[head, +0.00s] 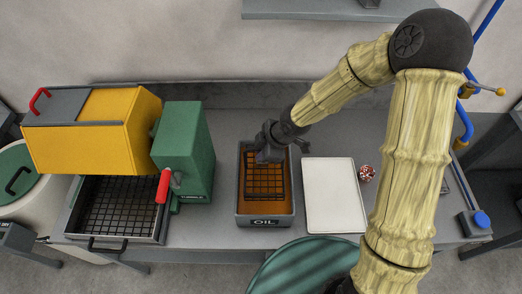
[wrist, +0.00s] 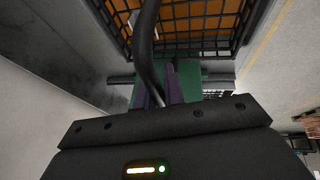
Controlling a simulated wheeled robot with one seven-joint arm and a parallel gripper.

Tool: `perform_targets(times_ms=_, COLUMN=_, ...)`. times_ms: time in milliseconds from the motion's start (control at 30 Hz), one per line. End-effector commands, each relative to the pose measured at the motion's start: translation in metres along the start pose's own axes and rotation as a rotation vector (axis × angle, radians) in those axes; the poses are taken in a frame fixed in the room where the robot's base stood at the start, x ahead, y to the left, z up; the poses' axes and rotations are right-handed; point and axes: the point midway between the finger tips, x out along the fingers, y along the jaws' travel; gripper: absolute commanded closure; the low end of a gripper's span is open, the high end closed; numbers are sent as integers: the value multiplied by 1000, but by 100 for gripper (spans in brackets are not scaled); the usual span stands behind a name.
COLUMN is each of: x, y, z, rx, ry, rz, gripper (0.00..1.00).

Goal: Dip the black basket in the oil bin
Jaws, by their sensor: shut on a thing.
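The oil bin (head: 264,221) is a grey rectangular container with an "OIL" label and orange-brown oil inside, at the middle of the bench in the head view. The black wire basket (head: 264,181) is over or inside the bin's opening, with oil colour showing through its mesh. The basket mesh also shows at the top of the wrist view (wrist: 195,22). My gripper (head: 269,153) is at the far end of the bin. In the wrist view its fingers (wrist: 160,90) are shut on the basket's dark curved handle (wrist: 148,40). How deep the basket sits is hard to tell.
A green and yellow machine (head: 184,150) with a red lever stands left. A black grid tray (head: 118,210) sits below it.

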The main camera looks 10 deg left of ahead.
Motion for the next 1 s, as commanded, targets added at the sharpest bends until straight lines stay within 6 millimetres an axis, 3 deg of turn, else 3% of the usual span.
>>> perform_targets(times_ms=1000, x=62, y=-14, z=24, rx=-2, ry=1, rz=-1, gripper=100)
